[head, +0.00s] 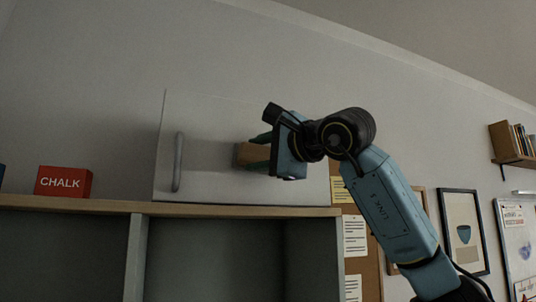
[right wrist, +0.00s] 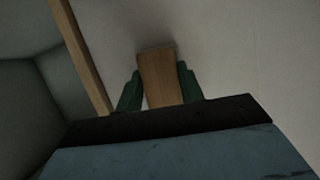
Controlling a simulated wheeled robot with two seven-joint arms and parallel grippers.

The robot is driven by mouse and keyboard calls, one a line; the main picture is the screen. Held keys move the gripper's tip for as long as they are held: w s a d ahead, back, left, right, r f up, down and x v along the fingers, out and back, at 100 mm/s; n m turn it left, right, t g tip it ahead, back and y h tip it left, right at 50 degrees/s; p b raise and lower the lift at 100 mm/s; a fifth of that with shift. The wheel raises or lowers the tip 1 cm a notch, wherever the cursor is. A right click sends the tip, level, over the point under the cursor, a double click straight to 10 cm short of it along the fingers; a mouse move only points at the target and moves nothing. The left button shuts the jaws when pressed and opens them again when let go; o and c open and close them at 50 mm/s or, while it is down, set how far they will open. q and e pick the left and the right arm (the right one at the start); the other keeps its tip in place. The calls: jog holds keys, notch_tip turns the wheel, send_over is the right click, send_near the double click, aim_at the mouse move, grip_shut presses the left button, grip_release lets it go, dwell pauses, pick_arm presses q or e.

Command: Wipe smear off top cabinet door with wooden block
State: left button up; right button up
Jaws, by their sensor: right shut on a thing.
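The white top cabinet door (head: 215,185) has a vertical grey handle (head: 178,162) near its left edge. A faint grey, darker area (head: 212,155) shows on the door between the handle and the block; I cannot tell smear from shadow there. My right gripper (head: 258,153) is shut on the wooden block (head: 246,154), at the right part of the door. In the right wrist view the block (right wrist: 158,78) sits between the green fingers, its far end at or very near the pale door surface (right wrist: 215,45). My left gripper is not in view.
A wooden shelf top (head: 100,206) runs below the door, over open grey compartments (head: 210,260). A red CHALK box (head: 63,181) stands on it at left. A pinboard with papers (head: 355,235) and a framed picture (head: 464,232) hang at right, behind my right arm.

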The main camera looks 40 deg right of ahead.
jog(key=shift+w+a, duration=0.15)
jog(key=shift+a, duration=0.35)
jog(key=shift+w+a, duration=0.15)
jog(key=shift+a, duration=0.35)
jog(key=shift+s+b, duration=0.3)
jog(key=shift+s, duration=0.25)
jog(key=s, duration=0.2)
jog(key=s+a+b, duration=0.1)
jog(key=s, duration=0.1)
jog(key=shift+s+a, duration=0.1)
jog(key=shift+s, duration=0.25)
jog(key=shift+s, duration=0.1)
jog(key=s, duration=0.2)
jog(key=shift+s+a, duration=0.35)
